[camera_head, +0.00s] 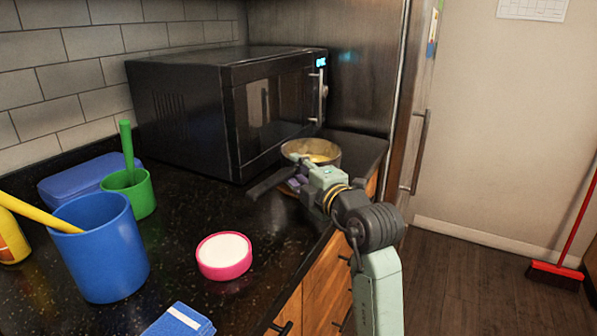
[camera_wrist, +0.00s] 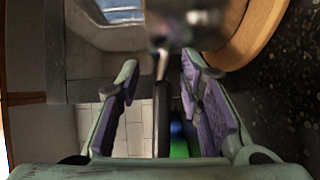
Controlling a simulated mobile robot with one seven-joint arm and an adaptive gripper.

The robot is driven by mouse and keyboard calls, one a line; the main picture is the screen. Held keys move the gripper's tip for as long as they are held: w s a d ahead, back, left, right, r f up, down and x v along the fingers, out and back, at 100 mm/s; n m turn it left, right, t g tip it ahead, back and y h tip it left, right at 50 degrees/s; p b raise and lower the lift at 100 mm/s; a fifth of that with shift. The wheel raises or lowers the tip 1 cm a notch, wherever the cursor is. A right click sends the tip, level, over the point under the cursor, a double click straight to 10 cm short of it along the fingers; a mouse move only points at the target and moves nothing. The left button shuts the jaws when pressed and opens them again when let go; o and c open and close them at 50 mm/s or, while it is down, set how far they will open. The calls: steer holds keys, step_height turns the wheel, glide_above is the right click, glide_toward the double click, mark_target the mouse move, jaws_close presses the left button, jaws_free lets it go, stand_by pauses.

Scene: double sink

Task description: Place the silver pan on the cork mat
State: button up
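The silver pan (camera_head: 314,148) is at the far end of the black counter, in front of the microwave's right end. Its dark handle (camera_head: 267,185) points left towards the front. My gripper (camera_head: 296,181) is at the handle, close to the pan. In the wrist view the two purple-padded fingers (camera_wrist: 157,62) are apart, with the dark handle (camera_wrist: 161,115) between them and visible gaps on both sides. A round tan-brown edge, which looks like the cork mat (camera_wrist: 247,35), lies on the counter near the pan. I cannot tell whether the pan touches it; the head view hides it.
The black microwave (camera_head: 230,105) stands behind the pan, with the fridge (camera_head: 365,65) at the right. A pink-rimmed white dish (camera_head: 224,256), a blue cup (camera_head: 102,250), a green cup (camera_head: 140,192) and a blue box (camera_head: 85,178) stand on the left. The middle counter is clear.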

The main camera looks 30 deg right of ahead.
steer(key=s+b, duration=0.2)
steer(key=s, duration=1)
steer(key=shift+a+r, duration=0.3)
steer(key=shift+r, duration=0.05)
